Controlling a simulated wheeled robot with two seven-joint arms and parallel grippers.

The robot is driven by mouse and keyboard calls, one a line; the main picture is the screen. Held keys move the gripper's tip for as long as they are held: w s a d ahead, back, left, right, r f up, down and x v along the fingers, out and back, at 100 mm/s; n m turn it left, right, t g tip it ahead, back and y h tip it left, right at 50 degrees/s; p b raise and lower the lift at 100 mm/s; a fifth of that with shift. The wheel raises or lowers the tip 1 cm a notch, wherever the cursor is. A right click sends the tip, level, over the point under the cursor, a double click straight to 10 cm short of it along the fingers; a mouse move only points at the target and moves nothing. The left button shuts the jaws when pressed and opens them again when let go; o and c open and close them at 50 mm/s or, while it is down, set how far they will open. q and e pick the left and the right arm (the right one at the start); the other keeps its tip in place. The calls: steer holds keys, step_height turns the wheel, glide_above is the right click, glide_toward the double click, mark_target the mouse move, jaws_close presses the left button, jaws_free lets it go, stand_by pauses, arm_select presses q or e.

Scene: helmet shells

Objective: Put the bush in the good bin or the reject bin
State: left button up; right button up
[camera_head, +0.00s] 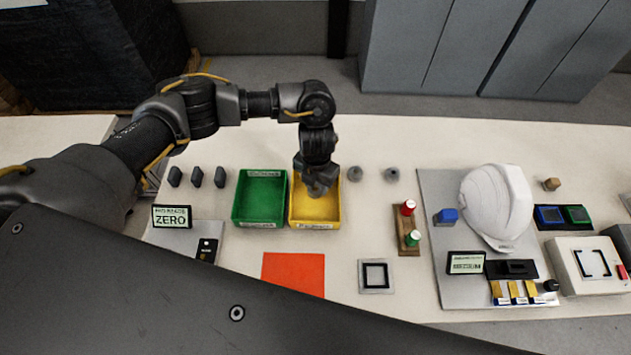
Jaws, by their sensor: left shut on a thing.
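My left gripper (316,180) points down over the yellow bin (329,213). It is shut on a small grey bush (316,190), mostly hidden by the fingers. The bush is at or just above the bin's opening; I cannot tell whether it touches the floor of the bin. The green bin (260,202) stands directly left of the yellow one and looks empty. Both bins have small labels that I cannot read clearly. My right gripper is not in view.
Two grey round parts (354,173) stand right of the bins, and several dark blocks (197,177) stand left. A red mat (293,273) lies in front. A rack with red and green items (408,232) and a white helmet shell (496,203) are farther right.

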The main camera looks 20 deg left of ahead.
mark_target(316, 190)
arm_select(q)
steer(key=shift+f+b, duration=2.3)
steer(key=shift+f, duration=0.6)
steer(key=shift+f+b, duration=0.4)
steer(key=shift+f, duration=0.05)
steer(key=o, duration=1.1)
step_height(316, 190, up, 11)
steer(key=shift+f, duration=0.1)
